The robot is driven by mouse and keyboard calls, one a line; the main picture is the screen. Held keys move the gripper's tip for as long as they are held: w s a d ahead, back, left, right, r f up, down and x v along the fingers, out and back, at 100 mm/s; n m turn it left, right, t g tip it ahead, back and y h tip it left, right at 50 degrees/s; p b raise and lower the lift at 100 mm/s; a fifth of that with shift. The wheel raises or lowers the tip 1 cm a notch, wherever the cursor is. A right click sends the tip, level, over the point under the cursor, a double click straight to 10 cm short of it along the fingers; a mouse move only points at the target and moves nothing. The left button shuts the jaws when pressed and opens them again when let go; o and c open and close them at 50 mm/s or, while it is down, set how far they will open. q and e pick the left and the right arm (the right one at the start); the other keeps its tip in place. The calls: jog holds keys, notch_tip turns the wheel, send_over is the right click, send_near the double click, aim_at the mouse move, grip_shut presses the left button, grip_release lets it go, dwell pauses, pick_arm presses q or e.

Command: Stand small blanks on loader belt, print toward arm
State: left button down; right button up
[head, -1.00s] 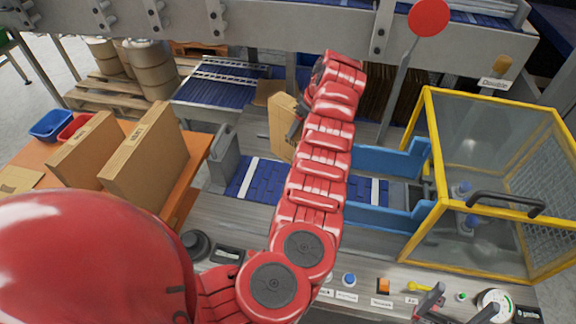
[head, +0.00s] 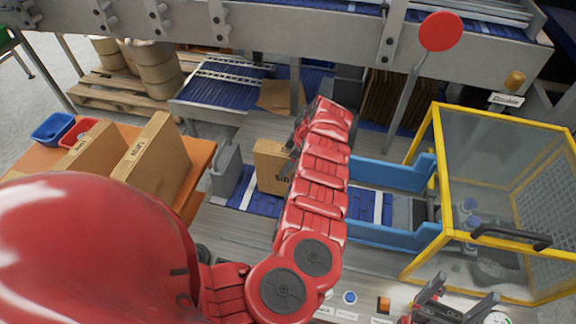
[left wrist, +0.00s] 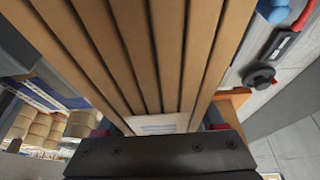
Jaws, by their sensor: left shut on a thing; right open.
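My left gripper (head: 294,146) is shut on a small bundle of brown cardboard blanks (head: 270,168), partly hidden by my red left arm. The bundle is upright at the blue loader belt (head: 262,204), with dark print on the face toward me. I cannot tell whether its lower edge touches the belt. In the left wrist view the held blanks (left wrist: 165,60) show as several parallel edges above the dark gripper bar (left wrist: 160,155). My right gripper (head: 452,300) is open and empty at the bottom right, over the control panel.
More printed blanks (head: 155,160) stand on the orange table (head: 202,155) at left, near blue (head: 52,128) and red (head: 80,132) bins. A grey plate (head: 226,170) and blue guides (head: 392,172) flank the belt. A yellow-framed guard (head: 440,150) stands at right.

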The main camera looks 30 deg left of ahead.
pick_arm(q)
notch_tip(320, 180, down, 3)
jog(key=shift+r, duration=0.2)
jog(key=shift+f, duration=0.1)
grip_release()
jog(key=b+v, duration=0.4)
jog(key=v, duration=0.7)
jog(key=shift+d+r, duration=0.25)
jog(key=shift+r, duration=0.35)
